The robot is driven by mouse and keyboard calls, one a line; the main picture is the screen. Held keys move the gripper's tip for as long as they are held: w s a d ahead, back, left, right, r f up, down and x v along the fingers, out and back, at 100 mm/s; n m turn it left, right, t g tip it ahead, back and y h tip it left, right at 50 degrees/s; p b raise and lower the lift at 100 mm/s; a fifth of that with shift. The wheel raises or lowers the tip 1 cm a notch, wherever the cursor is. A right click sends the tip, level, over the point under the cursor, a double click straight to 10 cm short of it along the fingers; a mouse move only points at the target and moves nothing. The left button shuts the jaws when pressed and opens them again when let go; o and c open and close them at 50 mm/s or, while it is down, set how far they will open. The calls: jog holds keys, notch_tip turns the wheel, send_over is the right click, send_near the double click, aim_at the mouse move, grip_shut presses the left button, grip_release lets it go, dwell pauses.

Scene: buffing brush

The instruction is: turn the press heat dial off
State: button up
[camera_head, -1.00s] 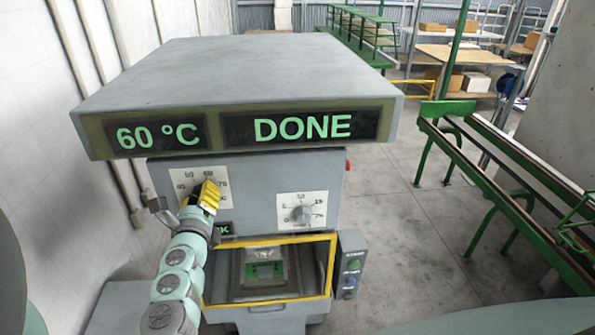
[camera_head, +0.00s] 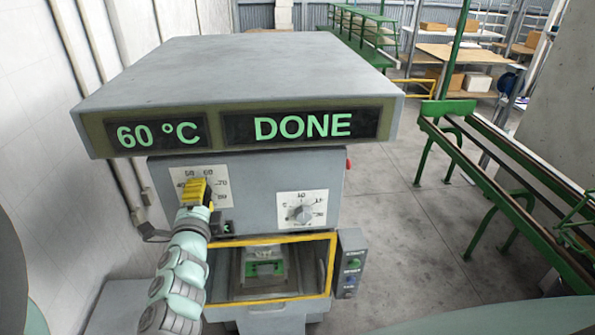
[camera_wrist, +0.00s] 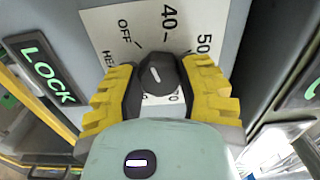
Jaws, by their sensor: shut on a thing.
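The heat dial (camera_wrist: 157,72) is a dark round knob on a white scale plate (camera_wrist: 115,30) marked OFF, 40 and 50. Its small white mark shows in the wrist view, slanting up toward the OFF side; its exact setting is hard to read. My gripper (camera_wrist: 160,80) is shut on the dial, one yellow-and-black finger on each side. In the head view my gripper (camera_head: 195,190) covers the dial on the left of the press front (camera_head: 255,178). The press displays read 60 °C (camera_head: 160,133) and DONE (camera_head: 302,126).
A second dial (camera_head: 303,213) sits to the right on the same panel. A LOCK sign (camera_wrist: 47,70) is beside the gripper. Below is a yellow-framed opening (camera_head: 332,262) and a button box (camera_head: 350,265). Green rails (camera_head: 490,150) stand at right.

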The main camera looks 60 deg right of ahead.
jog(key=n, duration=0.3)
jog(key=shift+f, duration=0.15)
jog(key=shift+n, duration=0.5)
jog(key=o, duration=1.2)
jog(key=shift+v, duration=6.05)
jog(key=shift+d, duration=0.1)
